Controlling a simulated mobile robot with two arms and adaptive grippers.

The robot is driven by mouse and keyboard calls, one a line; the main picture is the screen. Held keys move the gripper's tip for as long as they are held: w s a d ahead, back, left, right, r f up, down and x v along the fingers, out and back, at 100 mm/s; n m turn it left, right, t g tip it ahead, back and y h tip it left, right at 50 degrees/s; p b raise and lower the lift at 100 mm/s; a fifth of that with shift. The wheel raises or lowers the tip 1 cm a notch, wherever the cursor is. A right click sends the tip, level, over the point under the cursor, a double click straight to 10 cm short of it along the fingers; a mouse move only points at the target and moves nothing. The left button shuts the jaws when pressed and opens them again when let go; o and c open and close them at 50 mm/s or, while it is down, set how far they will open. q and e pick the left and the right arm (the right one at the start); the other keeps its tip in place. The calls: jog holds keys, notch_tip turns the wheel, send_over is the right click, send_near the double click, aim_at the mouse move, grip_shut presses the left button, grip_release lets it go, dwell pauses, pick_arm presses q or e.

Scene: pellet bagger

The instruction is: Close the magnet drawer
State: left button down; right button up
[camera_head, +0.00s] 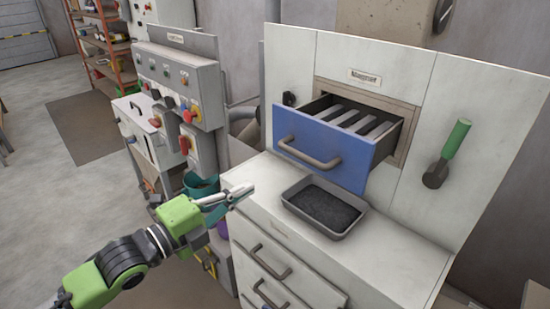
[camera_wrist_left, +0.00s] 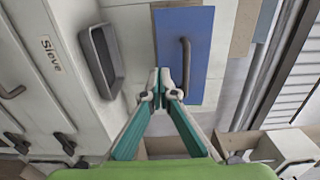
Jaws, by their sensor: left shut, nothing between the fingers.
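The magnet drawer (camera_head: 322,148) has a blue front and a grey bar handle (camera_head: 308,152). It is pulled out of its opening in the white upright panel, under a "Magnet" label (camera_head: 365,77). Dark and light bars lie inside it. My left gripper (camera_head: 245,192) is shut and empty, in front of and to the left of the drawer, apart from it in the head view. In the left wrist view the blue drawer front (camera_wrist_left: 205,60) and its handle (camera_wrist_left: 186,62) lie beyond the shut fingertips (camera_wrist_left: 160,72). My right gripper is not in view.
A grey tray (camera_head: 325,207) with dark grains sits on the white cabinet top below the drawer. A control box (camera_head: 180,85) with knobs stands at left. The cabinet top right of the tray is clear.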

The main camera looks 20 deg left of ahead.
pick_arm(q)
jog(key=p+x, duration=0.5)
jog(key=x, duration=0.9)
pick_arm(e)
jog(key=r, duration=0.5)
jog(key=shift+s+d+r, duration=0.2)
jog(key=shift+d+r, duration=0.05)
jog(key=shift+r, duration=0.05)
pick_arm(q)
jog(key=b+x, duration=0.4)
jog(key=x, duration=1.3)
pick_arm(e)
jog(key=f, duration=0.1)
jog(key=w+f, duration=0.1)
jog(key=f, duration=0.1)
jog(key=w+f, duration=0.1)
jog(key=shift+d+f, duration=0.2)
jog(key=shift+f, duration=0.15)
pick_arm(q)
jog(key=shift+r, duration=0.1)
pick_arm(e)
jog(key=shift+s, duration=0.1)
